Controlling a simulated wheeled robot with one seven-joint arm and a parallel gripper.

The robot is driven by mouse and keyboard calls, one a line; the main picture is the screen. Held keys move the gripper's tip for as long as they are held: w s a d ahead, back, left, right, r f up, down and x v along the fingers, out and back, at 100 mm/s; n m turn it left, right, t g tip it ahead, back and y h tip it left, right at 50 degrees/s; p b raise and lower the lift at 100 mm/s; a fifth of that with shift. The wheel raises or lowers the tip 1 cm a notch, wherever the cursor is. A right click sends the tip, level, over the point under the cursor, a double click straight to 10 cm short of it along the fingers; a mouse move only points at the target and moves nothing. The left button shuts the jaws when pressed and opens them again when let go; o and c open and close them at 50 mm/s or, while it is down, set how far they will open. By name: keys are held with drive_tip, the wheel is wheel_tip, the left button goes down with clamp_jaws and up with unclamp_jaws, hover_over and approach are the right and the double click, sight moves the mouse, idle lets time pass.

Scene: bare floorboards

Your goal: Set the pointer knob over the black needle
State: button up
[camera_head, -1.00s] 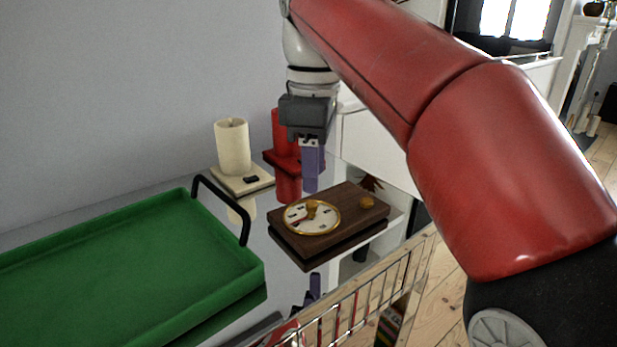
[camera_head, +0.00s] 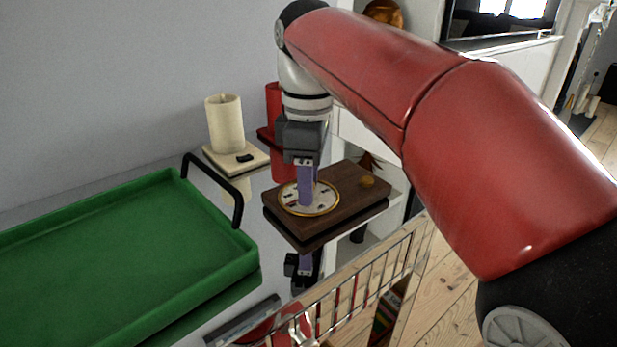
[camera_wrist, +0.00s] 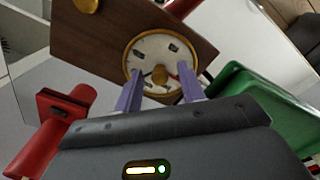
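A white dial (camera_head: 328,204) with a gold rim sits on a dark wooden board (camera_head: 350,205). In the head view my gripper (camera_head: 305,203) is down at the dial and hides the knob. I cannot clearly make out the black needle.
A green tray (camera_head: 215,215) with a black handle is at the left. A cream cylinder on a base (camera_head: 225,125) and a red one (camera_head: 273,100) stand behind. A wire rack (camera_head: 345,295) is in front.

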clamp_jaws()
drive_tip(key=shift+r+m, duration=0.1)
drive_tip(key=shift+m, duration=0.2)
drive_tip(key=m+p, duration=0.1)
drive_tip(key=m, duration=0.2)
drive_tip(key=shift+m, duration=0.3)
drive_tip(key=m, duration=1.2)
drive_tip(key=shift+m, duration=0.3)
drive_tip(key=m, duration=0.6)
drive_tip(key=shift+m, duration=0.4)
